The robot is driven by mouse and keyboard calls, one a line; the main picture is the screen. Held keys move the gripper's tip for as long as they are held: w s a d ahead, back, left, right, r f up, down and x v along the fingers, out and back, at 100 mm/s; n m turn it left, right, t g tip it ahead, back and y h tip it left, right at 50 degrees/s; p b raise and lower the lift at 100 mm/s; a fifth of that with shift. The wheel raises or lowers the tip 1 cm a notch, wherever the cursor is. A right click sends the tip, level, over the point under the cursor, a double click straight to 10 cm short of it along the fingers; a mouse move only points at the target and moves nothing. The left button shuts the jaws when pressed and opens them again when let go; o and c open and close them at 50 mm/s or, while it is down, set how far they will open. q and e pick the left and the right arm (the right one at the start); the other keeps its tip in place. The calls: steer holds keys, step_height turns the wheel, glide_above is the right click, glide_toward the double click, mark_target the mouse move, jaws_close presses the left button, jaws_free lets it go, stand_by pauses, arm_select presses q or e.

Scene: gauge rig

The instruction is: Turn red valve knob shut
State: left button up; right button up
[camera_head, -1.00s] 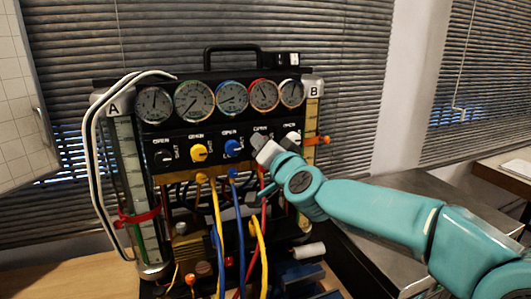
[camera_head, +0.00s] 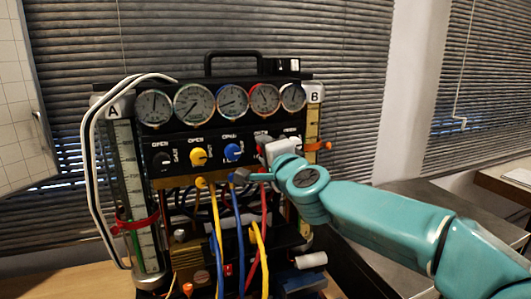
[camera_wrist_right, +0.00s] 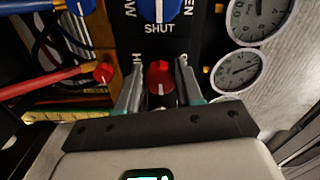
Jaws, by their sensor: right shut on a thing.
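The red valve knob (camera_wrist_right: 159,78) sits on the black panel in the right wrist view, between the two fingers of my right gripper (camera_wrist_right: 160,84). The fingers are closed on its sides. In the head view my right gripper (camera_head: 270,152) is at the panel, right of the blue knob (camera_head: 232,151), and it hides the red knob there. The blue knob also shows at the top of the wrist view (camera_wrist_right: 158,8), with the word SHUT beside it. The red knob's own markings are mostly covered. My left gripper is not in view.
The gauge rig has a row of round gauges (camera_head: 232,101) above the knobs. A yellow knob (camera_head: 198,157) and a black knob (camera_head: 162,160) sit to the left. Yellow, blue and red hoses (camera_head: 239,225) hang below. A red hose fitting (camera_wrist_right: 103,73) is close to the fingers.

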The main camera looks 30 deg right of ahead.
steer(key=shift+f, duration=0.2)
stand_by(0.3)
steer(key=o, duration=0.8)
steer(key=shift+c, duration=0.2)
steer(key=shift+o, duration=1.4)
steer(key=shift+r, duration=0.15)
steer(key=p+v, duration=0.2)
steer(key=v, duration=1.4)
steer(key=shift+s, duration=0.2)
steer(key=shift+s, duration=0.1)
